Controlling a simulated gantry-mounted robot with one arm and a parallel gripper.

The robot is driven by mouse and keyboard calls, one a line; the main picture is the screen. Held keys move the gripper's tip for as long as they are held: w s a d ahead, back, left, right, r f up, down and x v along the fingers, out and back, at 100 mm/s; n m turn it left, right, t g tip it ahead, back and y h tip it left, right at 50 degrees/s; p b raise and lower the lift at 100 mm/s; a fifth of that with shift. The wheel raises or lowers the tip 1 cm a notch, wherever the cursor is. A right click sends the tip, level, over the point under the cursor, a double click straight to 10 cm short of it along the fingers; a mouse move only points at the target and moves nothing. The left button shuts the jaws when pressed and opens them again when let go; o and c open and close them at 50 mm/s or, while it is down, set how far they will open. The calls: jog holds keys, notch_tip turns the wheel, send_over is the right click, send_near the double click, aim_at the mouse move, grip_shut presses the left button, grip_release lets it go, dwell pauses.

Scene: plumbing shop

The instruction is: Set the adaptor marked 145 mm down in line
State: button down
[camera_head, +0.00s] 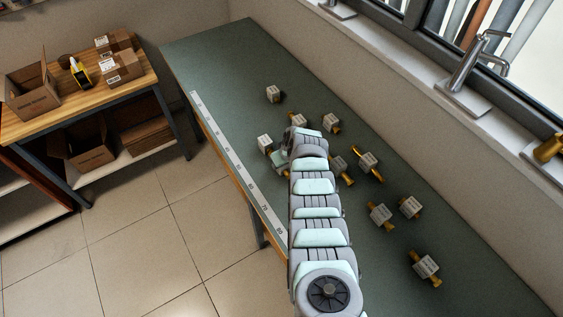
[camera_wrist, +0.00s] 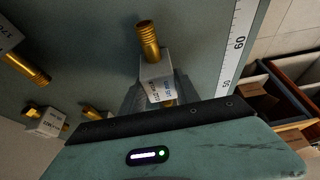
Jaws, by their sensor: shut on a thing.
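My gripper (camera_head: 280,158) is shut on an adaptor, a pale grey block (camera_wrist: 156,72) with a brass threaded end (camera_wrist: 148,40). The block sits between the jaws in the wrist view, its thread pointing away from my palm. Printing on its label is too small to read surely. In the head view, a pale block (camera_head: 264,142) shows at my gripper's tip near the bench's front edge; it appears to be the held one. I cannot tell whether it touches the bench. No label reading 145 mm can be made out.
Several other block-and-brass adaptors lie on the green bench (camera_head: 215,62), one alone farther back (camera_head: 273,94), others right of my arm (camera_head: 369,161). A white measuring strip (camera_head: 235,165) runs along the front edge. A tap (camera_head: 468,75) stands on the sill. Cartons (camera_head: 32,92) sit on a left shelf.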

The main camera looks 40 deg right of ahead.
jog(key=shift+f, duration=0.1)
jog(key=shift+f, duration=0.15)
jog(key=c, duration=0.9)
grip_release()
jog(key=shift+w+p+v, duration=0.2)
jog(key=shift+p+v, duration=0.3)
jog(key=shift+v, duration=0.9)
jog(key=shift+s+r, duration=0.2)
jog(key=shift+r, duration=0.15)
jog(key=shift+b+v, duration=0.35)
jog(key=shift+v, duration=4.2)
jog(key=shift+w, duration=0.1)
